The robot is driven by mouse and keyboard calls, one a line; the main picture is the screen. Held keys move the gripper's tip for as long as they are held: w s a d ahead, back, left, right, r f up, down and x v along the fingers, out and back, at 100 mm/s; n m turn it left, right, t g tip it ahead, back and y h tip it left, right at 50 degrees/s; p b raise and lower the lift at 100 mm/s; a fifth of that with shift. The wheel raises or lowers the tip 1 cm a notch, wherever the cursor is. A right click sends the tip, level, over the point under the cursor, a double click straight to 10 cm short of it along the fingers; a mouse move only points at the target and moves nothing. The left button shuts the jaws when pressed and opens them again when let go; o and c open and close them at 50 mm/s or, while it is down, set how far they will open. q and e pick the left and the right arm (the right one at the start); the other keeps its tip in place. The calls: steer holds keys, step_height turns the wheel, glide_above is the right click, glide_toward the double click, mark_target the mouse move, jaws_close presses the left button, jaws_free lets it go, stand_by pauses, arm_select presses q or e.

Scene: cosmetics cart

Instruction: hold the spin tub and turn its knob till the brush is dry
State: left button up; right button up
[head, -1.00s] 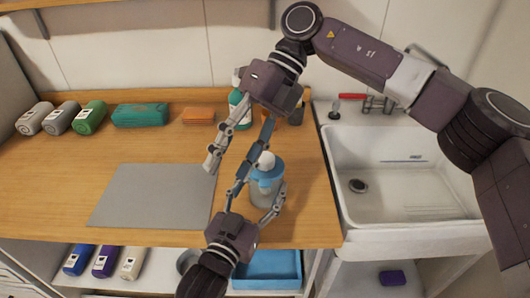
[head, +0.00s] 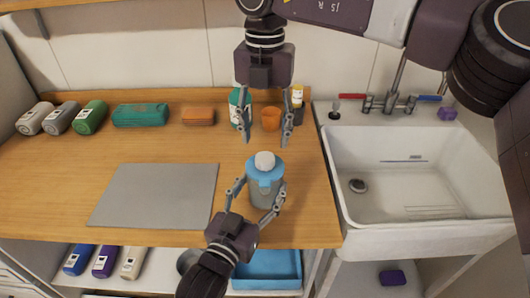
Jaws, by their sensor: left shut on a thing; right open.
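The spin tub (head: 265,190) stands upright on the wooden counter, with a grey translucent body and a blue lid. Its pale round knob (head: 264,161) sits on top of the lid. My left gripper (head: 257,197) is shut on the tub's body from the front, one finger on each side. My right gripper (head: 265,138) is open and points down, its fingertips above and behind the knob, apart from it. The brush is not visible; the inside of the tub is hidden.
A grey mat (head: 155,196) lies left of the tub. The sink (head: 415,222) is at the right. A blue tray (head: 267,269) is on the shelf below.

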mark_target(265, 157)
step_height(265, 157, down, 6)
steer(key=shift+r, duration=0.1)
steer(key=shift+c, duration=0.6)
steer(key=c, duration=1.1)
